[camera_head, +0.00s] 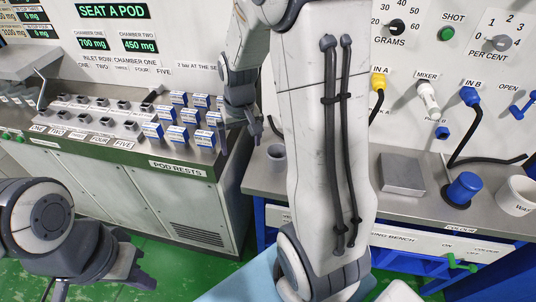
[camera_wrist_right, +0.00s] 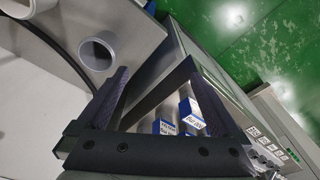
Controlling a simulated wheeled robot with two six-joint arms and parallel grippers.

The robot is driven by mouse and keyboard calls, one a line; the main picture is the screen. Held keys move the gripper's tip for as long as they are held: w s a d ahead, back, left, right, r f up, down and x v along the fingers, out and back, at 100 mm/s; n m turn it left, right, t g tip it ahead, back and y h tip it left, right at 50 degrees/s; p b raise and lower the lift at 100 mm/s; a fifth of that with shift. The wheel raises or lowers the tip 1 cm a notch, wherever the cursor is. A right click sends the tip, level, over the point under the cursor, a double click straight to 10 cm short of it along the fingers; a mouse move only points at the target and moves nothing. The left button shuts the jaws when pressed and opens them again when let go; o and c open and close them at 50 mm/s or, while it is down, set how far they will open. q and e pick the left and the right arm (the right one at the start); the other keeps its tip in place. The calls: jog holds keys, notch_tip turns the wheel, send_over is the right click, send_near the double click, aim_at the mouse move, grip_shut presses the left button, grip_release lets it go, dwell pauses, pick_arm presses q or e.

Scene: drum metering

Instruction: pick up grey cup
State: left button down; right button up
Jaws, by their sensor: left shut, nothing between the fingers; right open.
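The grey cup (camera_head: 276,158) stands upright on the left end of the grey bench in the head view, partly hidden behind my right arm. In the right wrist view the grey cup (camera_wrist_right: 98,54) shows its open mouth, to the left of the fingers and outside the gap. My right gripper (camera_head: 241,130) is open and empty, above and left of the cup. Its two fingers (camera_wrist_right: 157,74) are spread in the right wrist view, with blue-and-white boxes seen beyond them. My left gripper (camera_head: 136,270) is low at the left, shut and empty, away from the cup.
Several blue-and-white boxes (camera_head: 178,135) stand on the left counter (camera_head: 210,157). A gap separates it from the cup's bench (camera_head: 262,184). Hoses hang from the panel.

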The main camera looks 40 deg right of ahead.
aim_at(276, 145)
jog(key=d+f+m, duration=0.1)
jog(key=d+f, duration=0.2)
jog(key=d, duration=0.1)
jog(key=d+f+m, duration=0.1)
jog(key=d+f, duration=0.1)
jog(key=d, duration=0.2)
jog(key=d+f+m, duration=0.1)
jog(key=d+f, duration=0.2)
jog(key=d, duration=0.1)
jog(key=shift+w+d+f+h+b, duration=0.1)
jog(key=shift+w+f+h+b, duration=0.05)
jog(key=shift+f+h+b, duration=0.2)
notch_tip(276, 145, down, 6)
jog(key=shift+d+r+p, duration=0.15)
jog(key=shift+r+p, duration=0.05)
jog(key=shift+p, duration=0.15)
jog(key=shift+f, duration=0.35)
jog(key=shift+c, duration=0.3)
jog(key=c, duration=1.2)
jog(key=shift+o, duration=0.2)
jog(key=shift+r, duration=0.15)
